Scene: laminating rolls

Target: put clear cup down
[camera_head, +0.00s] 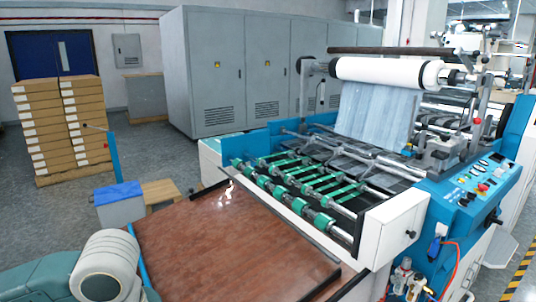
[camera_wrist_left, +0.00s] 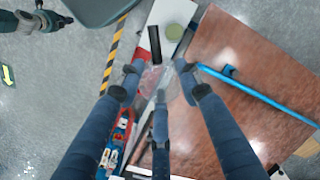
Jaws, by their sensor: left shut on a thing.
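In the left wrist view, the fingers of my left gripper (camera_wrist_left: 158,78) are closed around a clear, see-through cup (camera_wrist_left: 152,79). The cup is faint, and its outline is hard to make out against what lies behind it. It appears beside the left edge of the brown table (camera_wrist_left: 240,50); its height above any surface cannot be told. The head view shows the brown table (camera_head: 235,245) with no cup on its visible top; the left gripper itself is outside that view. A small dark, greenish gripper-like part, probably my right gripper (camera_wrist_left: 50,20), is at the upper left, too small to read.
A blue bar (camera_wrist_left: 255,92) crosses the brown table. The laminating machine (camera_head: 320,180) stands beyond the table. Stacked boxes (camera_head: 60,125) stand at left.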

